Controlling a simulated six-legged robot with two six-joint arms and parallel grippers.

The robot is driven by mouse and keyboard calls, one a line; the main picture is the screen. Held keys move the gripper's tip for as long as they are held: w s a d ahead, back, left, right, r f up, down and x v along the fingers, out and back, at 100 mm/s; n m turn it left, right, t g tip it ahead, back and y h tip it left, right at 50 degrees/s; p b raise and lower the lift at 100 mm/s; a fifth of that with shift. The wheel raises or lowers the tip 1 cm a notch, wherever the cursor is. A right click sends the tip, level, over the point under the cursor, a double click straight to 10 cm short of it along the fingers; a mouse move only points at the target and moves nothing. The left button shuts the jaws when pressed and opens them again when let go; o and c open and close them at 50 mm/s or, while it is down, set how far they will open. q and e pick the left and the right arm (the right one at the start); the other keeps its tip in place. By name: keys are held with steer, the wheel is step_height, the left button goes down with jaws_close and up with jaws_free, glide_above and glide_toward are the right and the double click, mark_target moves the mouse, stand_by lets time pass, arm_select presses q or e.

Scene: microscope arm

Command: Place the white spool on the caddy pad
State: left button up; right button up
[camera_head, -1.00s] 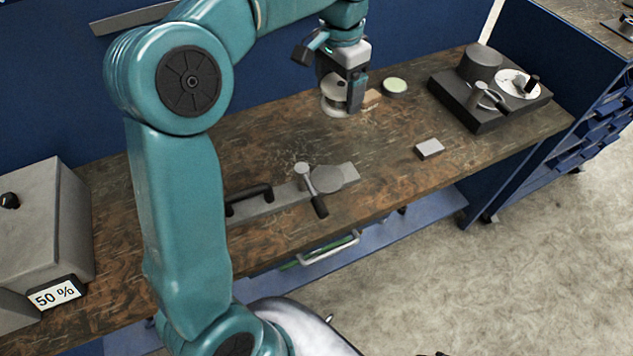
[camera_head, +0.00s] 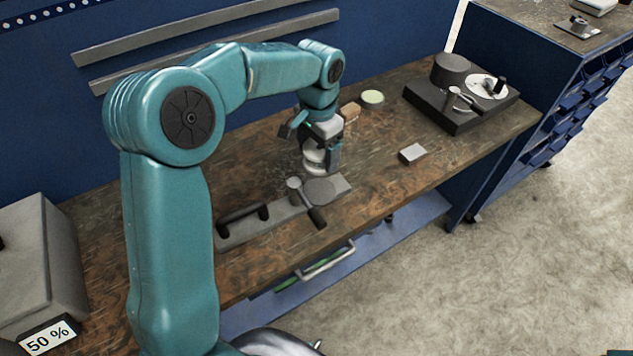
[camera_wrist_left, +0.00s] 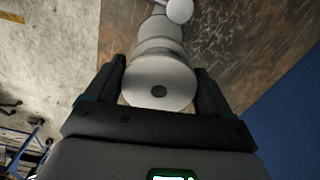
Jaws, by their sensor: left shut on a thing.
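The white spool (camera_head: 314,163) is between the fingers of my left gripper (camera_head: 321,155), which is shut on it. In the left wrist view the spool (camera_wrist_left: 158,86) shows its round end and centre hole between the two dark fingers. The grey caddy (camera_head: 262,224) lies near the front edge of the bench, with a black handle and a lever. The spool appears just behind and above the pad; the exact gap cannot be told. My right gripper is not in view.
A black fixture (camera_head: 460,105) with a lever stands at the back right. A grey box (camera_head: 38,260) is at left.

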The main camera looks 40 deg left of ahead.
arm_select(q)
step_height(320, 180, down, 6)
steer(key=shift+w+r, duration=0.1)
steer(key=shift+w, duration=0.05)
step_height(320, 180, down, 4)
steer(key=shift+f+p, duration=0.1)
steer(key=shift+p, duration=0.2)
steer(key=shift+f, duration=0.35)
steer(key=shift+r, duration=0.1)
steer(key=shift+s, duration=0.2)
